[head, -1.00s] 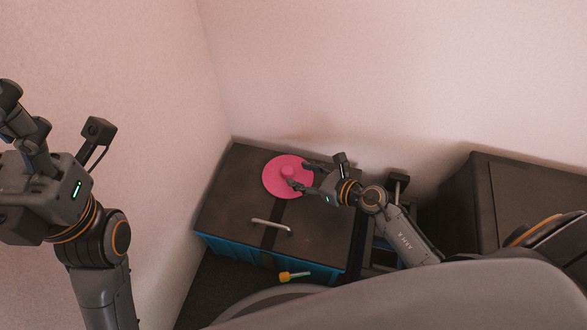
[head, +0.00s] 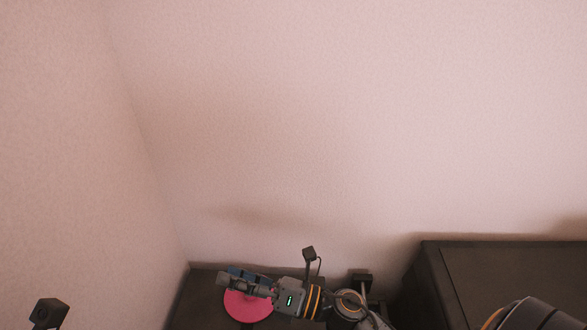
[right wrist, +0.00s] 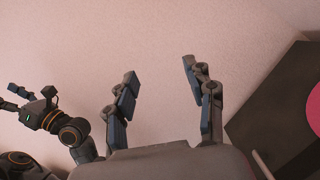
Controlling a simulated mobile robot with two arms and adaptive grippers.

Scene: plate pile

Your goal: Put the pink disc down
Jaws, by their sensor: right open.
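The pink disc (head: 247,308) lies flat on the dark top of a box at the bottom of the head view. My right gripper (head: 234,279) is above it and hides its far part. In the right wrist view the disc (right wrist: 312,124) is cut off at the right edge, clear of the fingers. My right gripper (right wrist: 160,74) is open, with nothing between its fingers. My left gripper (right wrist: 14,96) shows small at the left of the right wrist view; I cannot tell its jaw state. Only a camera on my left arm shows in the head view.
The dark box top (head: 196,294) stands in a corner against pale pink walls (head: 270,120). A larger dark box (head: 490,268) stands to the right, with a gap between.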

